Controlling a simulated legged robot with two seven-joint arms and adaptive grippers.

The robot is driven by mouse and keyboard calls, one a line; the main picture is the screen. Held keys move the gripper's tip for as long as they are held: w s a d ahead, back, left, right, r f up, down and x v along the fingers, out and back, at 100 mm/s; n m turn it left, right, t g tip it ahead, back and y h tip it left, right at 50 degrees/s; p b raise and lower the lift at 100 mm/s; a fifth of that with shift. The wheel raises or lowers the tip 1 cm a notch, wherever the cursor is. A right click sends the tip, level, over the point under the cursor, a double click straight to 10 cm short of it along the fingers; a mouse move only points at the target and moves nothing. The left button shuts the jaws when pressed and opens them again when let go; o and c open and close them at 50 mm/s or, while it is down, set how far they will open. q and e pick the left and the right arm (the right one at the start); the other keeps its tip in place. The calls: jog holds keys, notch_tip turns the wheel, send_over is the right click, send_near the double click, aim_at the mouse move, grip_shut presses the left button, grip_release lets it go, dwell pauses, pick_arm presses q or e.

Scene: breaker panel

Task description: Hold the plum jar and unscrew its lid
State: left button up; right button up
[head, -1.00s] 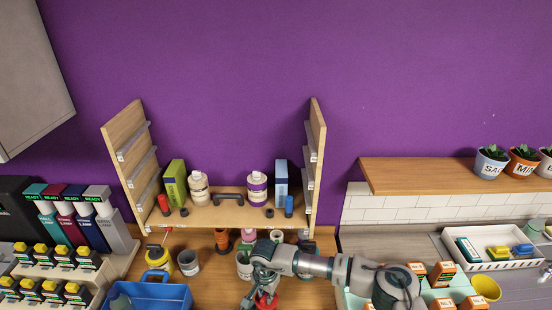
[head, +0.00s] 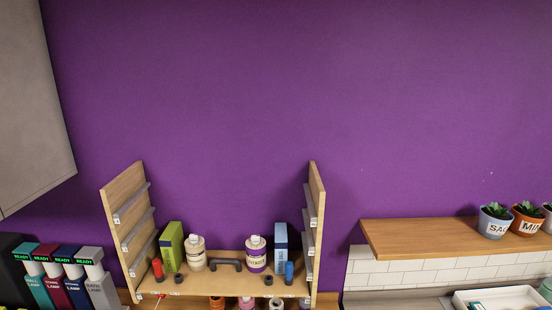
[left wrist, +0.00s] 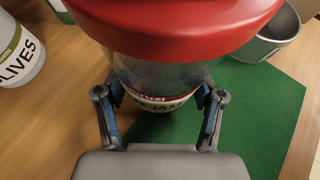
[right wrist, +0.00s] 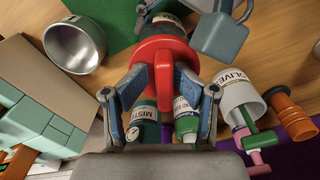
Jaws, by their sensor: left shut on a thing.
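The plum jar (left wrist: 160,80) shows in the left wrist view, with clear sides, a wide red lid (left wrist: 180,28) and a label partly reading "JAM". My left gripper (left wrist: 160,105) is shut on the jar's body below the lid. In the right wrist view the red lid (right wrist: 150,57) has a raised red bar (right wrist: 163,90) across it. My right gripper (right wrist: 162,80) has its fingers spread on both sides of the lid and bar; whether they touch the lid is unclear. The jar and both grippers are outside the head view.
A green mat (left wrist: 255,115) lies under the jar on the wooden table. A white olives pot (right wrist: 240,95), a grey metal cup (right wrist: 75,45), tubes and a teal box (right wrist: 40,130) stand close around. The head view shows a wooden shelf unit (head: 210,285) against a purple wall.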

pick_arm(q)
jog(key=shift+a+f, duration=0.1)
jog(key=shift+f, duration=0.05)
pick_arm(e)
jog(key=shift+r, duration=3)
